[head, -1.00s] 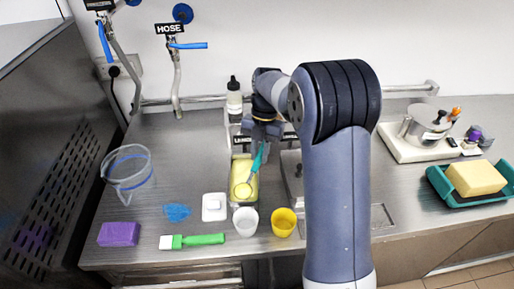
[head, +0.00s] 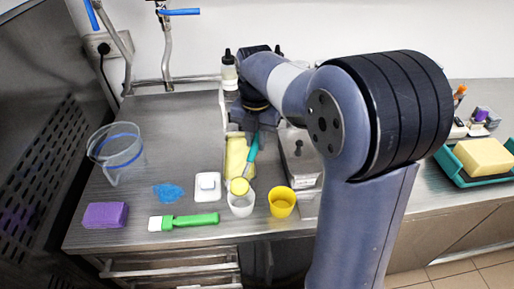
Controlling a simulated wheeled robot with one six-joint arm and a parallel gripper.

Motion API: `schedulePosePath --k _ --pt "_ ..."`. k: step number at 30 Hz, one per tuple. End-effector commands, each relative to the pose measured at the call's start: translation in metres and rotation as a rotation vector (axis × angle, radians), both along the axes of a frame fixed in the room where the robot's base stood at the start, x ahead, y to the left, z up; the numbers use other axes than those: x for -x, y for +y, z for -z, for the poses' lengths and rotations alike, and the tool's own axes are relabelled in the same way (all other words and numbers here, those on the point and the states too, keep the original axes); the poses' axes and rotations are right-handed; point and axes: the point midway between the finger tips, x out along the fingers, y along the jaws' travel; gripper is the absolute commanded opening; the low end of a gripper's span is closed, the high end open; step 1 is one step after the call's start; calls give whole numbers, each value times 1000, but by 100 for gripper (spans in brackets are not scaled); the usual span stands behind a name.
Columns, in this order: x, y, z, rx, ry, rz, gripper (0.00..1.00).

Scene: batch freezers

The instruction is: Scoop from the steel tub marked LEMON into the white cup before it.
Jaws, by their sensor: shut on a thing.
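The steel tub (head: 228,160) holds pale yellow contents and stands mid-counter, partly behind my arm. Its label cannot be read now. The white cup (head: 241,208) stands just in front of the tub. My gripper (head: 254,128) is above the tub's far end, its fingertips partly hidden by my arm. It is shut on the teal handle of a scoop (head: 253,150). The scoop slants down toward the cup. Its round end, with yellow in it (head: 239,186), is over the cup's far rim; I cannot tell whether it touches.
A yellow cup (head: 282,204) stands right of the white cup, and a lidded steel tub (head: 302,165) behind it. A white square item (head: 207,187), green-handled brush (head: 190,221), blue patch (head: 168,193), purple sponge (head: 106,215) and clear jug (head: 117,150) lie to the left.

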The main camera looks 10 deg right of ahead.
Motion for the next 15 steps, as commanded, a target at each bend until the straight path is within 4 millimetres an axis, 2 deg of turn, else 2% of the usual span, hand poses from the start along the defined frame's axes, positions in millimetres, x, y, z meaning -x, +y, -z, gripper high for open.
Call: schedulePosePath --k 7,15 --pt "8 5 -11 61 -117 -3 0" --pt "27 16 -29 168 -308 -6 0"
